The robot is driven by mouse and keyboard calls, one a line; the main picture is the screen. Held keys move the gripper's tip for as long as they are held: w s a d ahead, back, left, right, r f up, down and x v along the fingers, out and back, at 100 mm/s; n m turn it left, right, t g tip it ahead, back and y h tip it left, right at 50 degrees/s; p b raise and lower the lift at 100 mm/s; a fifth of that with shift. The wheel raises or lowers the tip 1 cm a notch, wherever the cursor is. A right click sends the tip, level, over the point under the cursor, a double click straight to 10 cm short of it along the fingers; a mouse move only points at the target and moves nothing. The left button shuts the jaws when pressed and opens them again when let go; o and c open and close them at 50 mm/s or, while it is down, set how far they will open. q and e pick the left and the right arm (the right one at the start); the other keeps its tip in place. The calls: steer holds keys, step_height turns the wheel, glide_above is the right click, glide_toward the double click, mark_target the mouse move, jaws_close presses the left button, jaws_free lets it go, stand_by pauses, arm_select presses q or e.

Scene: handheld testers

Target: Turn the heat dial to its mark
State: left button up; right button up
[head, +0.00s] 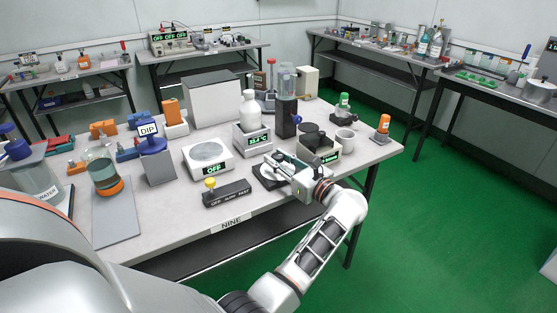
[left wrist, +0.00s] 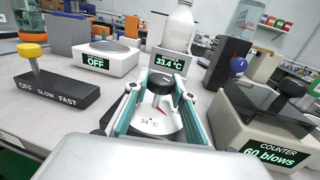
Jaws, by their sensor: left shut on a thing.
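The heat dial is a black knob (left wrist: 159,84) over a white round face, marked "34 °C", with a small red mark. In the head view the dial's dark base (head: 262,181) is at the table's front edge, partly hidden by my gripper. My left gripper (head: 278,167) is over the dial; in the left wrist view its teal-padded fingers (left wrist: 158,90) are shut on the knob from both sides. A display (left wrist: 171,60) behind the dial reads 33.4 °C. The fine position of the knob against the mark is hard to tell. My right gripper is not in view.
A white bottle (head: 249,108) stands on the heater behind the dial. A hotplate (head: 208,155) reading OFF and a black switch box (head: 226,194) with a yellow knob are to the left. A counter box (left wrist: 267,130) is close on the right, with a mug (head: 345,141) beyond.

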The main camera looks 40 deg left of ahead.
mark_target(277, 155)
arm_select(q)
steer(key=o, duration=1.1)
step_height(277, 155, up, 10)
steer(key=shift+r, duration=0.1)
